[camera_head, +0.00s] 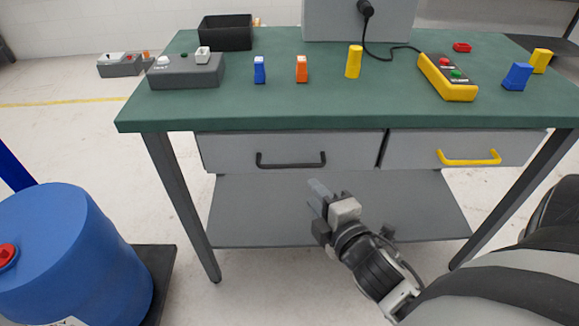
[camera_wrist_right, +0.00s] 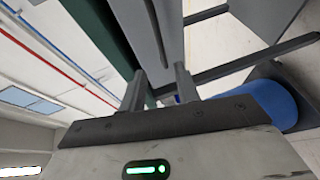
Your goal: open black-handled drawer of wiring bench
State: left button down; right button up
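The wiring bench has a green top (camera_head: 290,98) and two grey drawers under it. The left drawer (camera_head: 230,150) has a black handle (camera_head: 291,160) and looks shut. The right drawer (camera_head: 410,150) has a yellow handle (camera_head: 469,157) and also looks shut. My right gripper (camera_head: 316,197) is just below and in front of the black handle, apart from it and empty. In the right wrist view its two fingers (camera_wrist_right: 159,88) stand apart, with a grey bench surface beyond them. My left gripper is not in view.
A lower shelf (camera_head: 250,215) lies under the drawers, between the bench legs. A blue drum (camera_head: 75,255) stands on a dark base at the left. On the bench top are a black bin (camera_head: 226,32), a grey switch box (camera_head: 187,71), a yellow button box (camera_head: 447,78) and small coloured blocks.

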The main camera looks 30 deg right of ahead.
aim_at(291, 167)
jog(key=x, duration=1.2)
jog(key=shift+w+f, duration=0.1)
jog(key=shift+w, duration=0.3)
grip_shut()
